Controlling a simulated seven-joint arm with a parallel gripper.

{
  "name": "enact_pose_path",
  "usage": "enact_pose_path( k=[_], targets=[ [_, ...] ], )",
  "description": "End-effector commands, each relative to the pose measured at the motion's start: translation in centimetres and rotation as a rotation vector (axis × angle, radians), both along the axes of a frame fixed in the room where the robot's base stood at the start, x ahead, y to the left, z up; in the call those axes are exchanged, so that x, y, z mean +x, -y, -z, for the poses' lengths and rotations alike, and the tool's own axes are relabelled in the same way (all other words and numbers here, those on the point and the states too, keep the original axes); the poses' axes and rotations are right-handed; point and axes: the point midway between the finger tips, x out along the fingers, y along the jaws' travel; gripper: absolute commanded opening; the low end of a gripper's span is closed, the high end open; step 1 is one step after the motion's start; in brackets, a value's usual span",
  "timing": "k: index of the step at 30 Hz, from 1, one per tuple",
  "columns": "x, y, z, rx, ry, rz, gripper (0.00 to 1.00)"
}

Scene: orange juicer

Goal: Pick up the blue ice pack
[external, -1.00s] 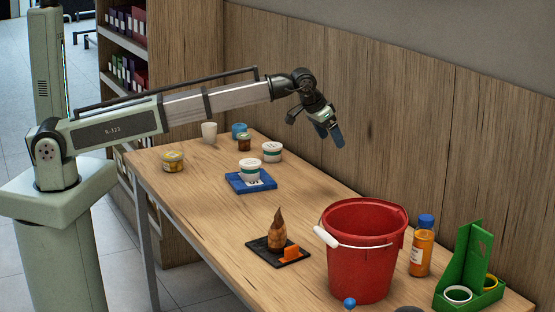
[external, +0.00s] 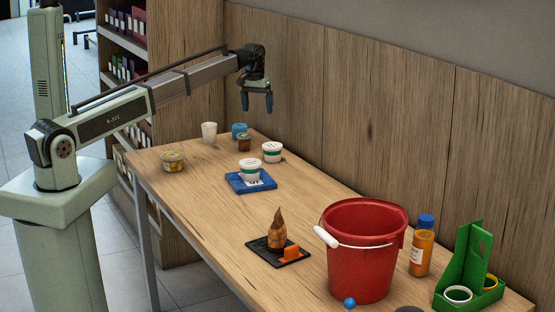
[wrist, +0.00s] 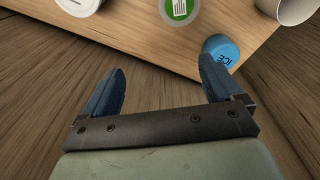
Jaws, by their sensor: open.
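The blue ice pack (wrist: 221,50) is a round blue piece marked "ICE" near the table edge in the wrist view. In the external view a small blue round thing (external: 239,129) at the far end of the table appears to be the same ice pack, partly hidden by a small jar. My gripper (external: 257,106) is open and empty, pointing down above the far end of the table. In the wrist view my gripper (wrist: 161,70) has its blue fingers apart, with the ice pack just beyond the right fingertip and not between the fingers.
Close around the ice pack are a green-lidded jar (wrist: 180,9), a white cup (wrist: 291,9) and a white-lidded tub (wrist: 78,4). The wood wall (external: 310,110) runs along the table's back edge. A red bucket (external: 360,265) stands far off at the near end.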

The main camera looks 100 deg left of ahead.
Motion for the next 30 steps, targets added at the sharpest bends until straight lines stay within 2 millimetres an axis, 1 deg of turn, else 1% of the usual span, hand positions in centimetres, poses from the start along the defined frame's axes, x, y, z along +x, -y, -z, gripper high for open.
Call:
enact_pose_path(
  k=[1,3,6,9,10,14,19,30],
  targets=[
    [-1.8,-2.2,-0.1,-0.009,-0.007,-0.042,0.93],
    [-4.1,-4.0,-0.2,-0.024,-0.017,-0.089,0.93],
    [-6.8,-5.9,-0.3,-0.04,-0.027,-0.142,0.93],
    [-8.6,-7.1,-0.3,-0.051,-0.034,-0.176,0.93],
    [-8.9,-7.3,-0.3,-0.053,-0.036,-0.183,0.93],
    [-9.7,-7.7,-0.1,-0.057,-0.039,-0.197,0.93],
    [-9.7,-7.6,1.3,-0.058,-0.04,-0.197,0.93],
    [-9.7,-7.6,7.2,-0.057,-0.039,-0.196,0.93]
  ],
)
